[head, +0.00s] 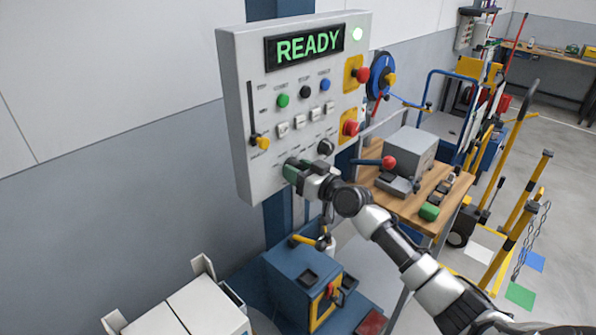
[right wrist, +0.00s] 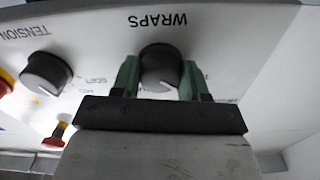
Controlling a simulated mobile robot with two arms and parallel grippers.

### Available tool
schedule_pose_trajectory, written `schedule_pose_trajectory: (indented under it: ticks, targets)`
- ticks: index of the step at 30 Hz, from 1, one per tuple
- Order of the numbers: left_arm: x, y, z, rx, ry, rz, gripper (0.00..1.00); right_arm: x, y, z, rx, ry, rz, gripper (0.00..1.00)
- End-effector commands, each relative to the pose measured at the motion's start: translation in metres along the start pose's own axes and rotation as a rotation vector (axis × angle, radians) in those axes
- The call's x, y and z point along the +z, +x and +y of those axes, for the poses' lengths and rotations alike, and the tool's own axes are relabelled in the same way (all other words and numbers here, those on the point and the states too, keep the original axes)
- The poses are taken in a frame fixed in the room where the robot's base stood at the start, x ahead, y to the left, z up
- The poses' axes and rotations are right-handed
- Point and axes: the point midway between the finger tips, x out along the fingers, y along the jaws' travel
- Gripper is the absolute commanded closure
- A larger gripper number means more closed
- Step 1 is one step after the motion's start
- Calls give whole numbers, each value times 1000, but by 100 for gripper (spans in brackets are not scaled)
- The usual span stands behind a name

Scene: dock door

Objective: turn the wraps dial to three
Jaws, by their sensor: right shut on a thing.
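The grey control panel (head: 262,110) with a green READY display (head: 306,46) stands in front of me in the head view. My right gripper (head: 292,171) is at the panel's lower left, and it hides the wraps dial there. In the right wrist view, which is upside down, the dark wraps dial (right wrist: 161,66) sits beside the printed word WRAPS. The green fingers of my right gripper (right wrist: 160,76) are on both sides of this dial and shut on it. I cannot tell which number the dial points to. My left gripper is not in view.
The tension dial (head: 326,147) is close to the right gripper. Red emergency-style knobs (head: 350,128), coloured buttons (head: 282,100) and a yellow-handled slider (head: 262,142) are also on the panel. A wooden bench (head: 408,205) stands right of it, and a blue machine (head: 300,275) below.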

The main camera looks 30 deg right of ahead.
Motion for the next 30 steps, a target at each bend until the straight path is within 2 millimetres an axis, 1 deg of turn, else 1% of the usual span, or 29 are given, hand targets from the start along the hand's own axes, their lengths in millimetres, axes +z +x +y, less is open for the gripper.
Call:
schedule_pose_trajectory:
  ticks: [15, 21, 30]
  targets:
    - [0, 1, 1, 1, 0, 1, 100, 0, 0, 0, 0, 393, 0, 79]
    - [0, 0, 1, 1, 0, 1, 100, 0, 0, 0, 0, 492, 1, 79]
    - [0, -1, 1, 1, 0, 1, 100, 0, 0, 0, 0, 551, 2, 79]
